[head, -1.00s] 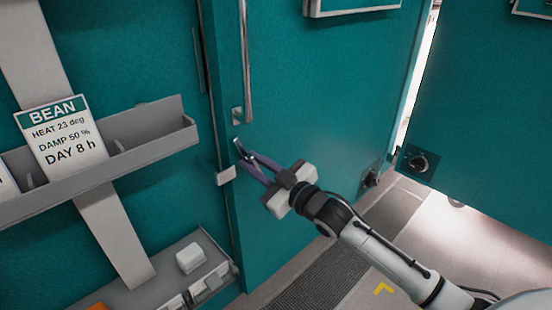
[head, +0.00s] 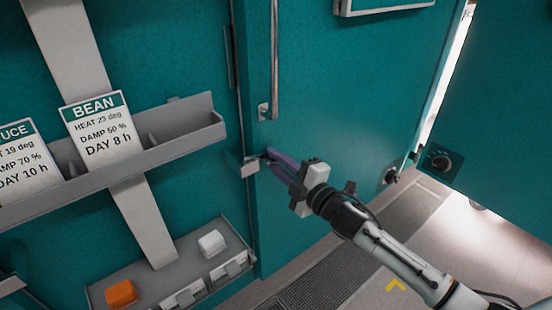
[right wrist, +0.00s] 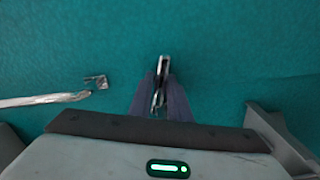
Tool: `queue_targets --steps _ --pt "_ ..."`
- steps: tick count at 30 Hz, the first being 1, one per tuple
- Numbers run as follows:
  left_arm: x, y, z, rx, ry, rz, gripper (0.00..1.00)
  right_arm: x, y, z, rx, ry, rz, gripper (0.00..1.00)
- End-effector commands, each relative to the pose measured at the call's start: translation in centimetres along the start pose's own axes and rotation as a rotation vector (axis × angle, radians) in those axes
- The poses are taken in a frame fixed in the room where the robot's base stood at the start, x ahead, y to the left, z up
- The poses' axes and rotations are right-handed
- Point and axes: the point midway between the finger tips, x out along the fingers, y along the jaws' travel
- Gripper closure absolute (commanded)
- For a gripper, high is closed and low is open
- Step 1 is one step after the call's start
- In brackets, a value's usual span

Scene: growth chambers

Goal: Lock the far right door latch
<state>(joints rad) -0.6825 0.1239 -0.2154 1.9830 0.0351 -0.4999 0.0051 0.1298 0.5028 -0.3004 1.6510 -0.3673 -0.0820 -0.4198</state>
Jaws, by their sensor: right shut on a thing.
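The door (head: 330,90) is a teal panel with a long vertical metal handle bar (head: 274,60). The latch is a small metal piece at the door's left edge; its metal shows between the fingertips in the right wrist view (right wrist: 162,72). A pale catch block (head: 250,168) sits beside it on the frame side. My right gripper (head: 272,156), with purple fingers, is shut on the latch and hides most of it in the head view. The fingers also show in the right wrist view (right wrist: 160,98). I cannot tell the latch's exact angle. My left gripper is not in view.
A grey shelf (head: 170,150) holds the BEAN card (head: 97,130) and another card. A lower tray (head: 150,285) carries a white block (head: 211,243) and an orange block (head: 121,293). Another teal door (head: 505,110) with a dark knob (head: 440,161) stands at right. The floor is clear.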

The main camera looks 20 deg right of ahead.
Motion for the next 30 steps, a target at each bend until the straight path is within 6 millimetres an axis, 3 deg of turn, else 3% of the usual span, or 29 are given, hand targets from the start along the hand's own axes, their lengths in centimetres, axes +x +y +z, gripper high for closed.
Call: queue_targets --steps 12,30 --pt "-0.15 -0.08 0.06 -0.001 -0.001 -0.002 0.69 -0.01 -0.25 0.02 -0.233 0.000 -0.001 1.00" --pt "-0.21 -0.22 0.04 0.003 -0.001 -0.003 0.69 -0.01 -0.27 0.06 -0.285 0.000 -0.001 1.00"
